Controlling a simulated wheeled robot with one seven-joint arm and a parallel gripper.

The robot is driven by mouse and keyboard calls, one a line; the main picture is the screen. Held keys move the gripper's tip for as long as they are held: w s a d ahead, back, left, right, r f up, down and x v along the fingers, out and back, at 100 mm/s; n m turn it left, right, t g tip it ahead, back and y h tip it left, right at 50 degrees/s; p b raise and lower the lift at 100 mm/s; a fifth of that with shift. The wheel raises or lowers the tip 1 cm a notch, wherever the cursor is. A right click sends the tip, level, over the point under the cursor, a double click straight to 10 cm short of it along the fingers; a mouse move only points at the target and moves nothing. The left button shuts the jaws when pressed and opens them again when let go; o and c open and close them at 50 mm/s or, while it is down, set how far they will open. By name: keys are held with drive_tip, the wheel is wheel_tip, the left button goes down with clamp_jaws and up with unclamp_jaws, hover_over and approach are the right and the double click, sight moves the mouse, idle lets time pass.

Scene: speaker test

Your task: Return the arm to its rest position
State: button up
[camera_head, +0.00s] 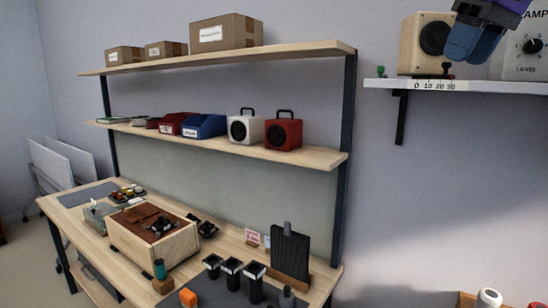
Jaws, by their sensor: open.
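My gripper (466,57) shows at the top right, partly cut off by the top edge of the picture. It has blue-grey fingers under a dark purple body, is open, and I see nothing held between the fingers. It is in front of the gap between a wooden speaker (411,45) and a white amplifier (525,65), hiding part of both. I cannot tell whether it touches either one. The rest of the arm is out of view.
The speaker and amplifier stand on a white wall shelf (480,87) with a scale. Left, a wooden rack shelf (325,159) holds bins and white and red speakers; boxes sit above. A cluttered workbench (65,204) stands below.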

drive_tip(key=s+f+m, duration=0.1)
drive_tip(key=s+f, duration=0.3)
drive_tip(key=f, duration=0.4)
drive_tip(key=s+f+m+t+h, duration=0.1)
drive_tip(key=s+f+m, duration=0.1)
drive_tip(key=s+f, duration=0.3)
drive_tip(key=s+f+m+h, duration=0.1)
drive_tip(key=s+f, duration=0.4)
drive_tip(key=f, duration=0.6)
drive_tip(key=shift+d+f+m, duration=0.4)
drive_tip(key=shift+d, duration=0.05)
drive_tip(key=shift+s+a, duration=0.1)
